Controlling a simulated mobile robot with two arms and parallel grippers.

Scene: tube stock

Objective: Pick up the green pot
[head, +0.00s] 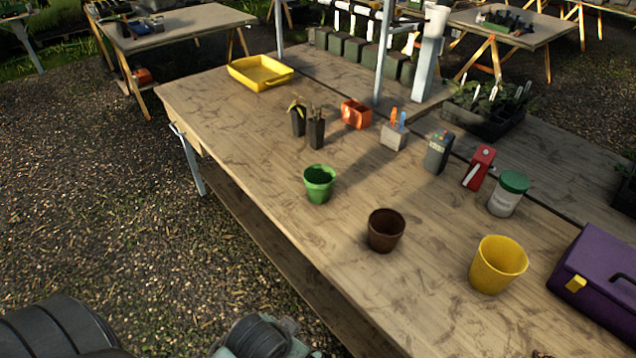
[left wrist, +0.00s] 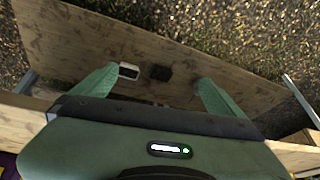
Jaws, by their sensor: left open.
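The green pot (head: 319,184) stands upright and empty on the wooden table, near its left edge in the head view. A brown pot (head: 385,230) and a yellow pot (head: 497,265) stand to its lower right, apart from it. My left gripper (left wrist: 158,76) shows in the left wrist view, its two green fingers spread apart with nothing held between them. Beyond them is a wooden surface with a pale and a dark small item, too unclear to name. The green pot is not seen in that view. My right gripper is in neither view.
The wooden table (head: 240,135) is clear around the green pot. Behind it stand black seedling pots (head: 316,130), an orange container (head: 356,114) and a tool holder (head: 394,136). A purple box (head: 600,275) is at right, a yellow tray (head: 260,74) at the far end.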

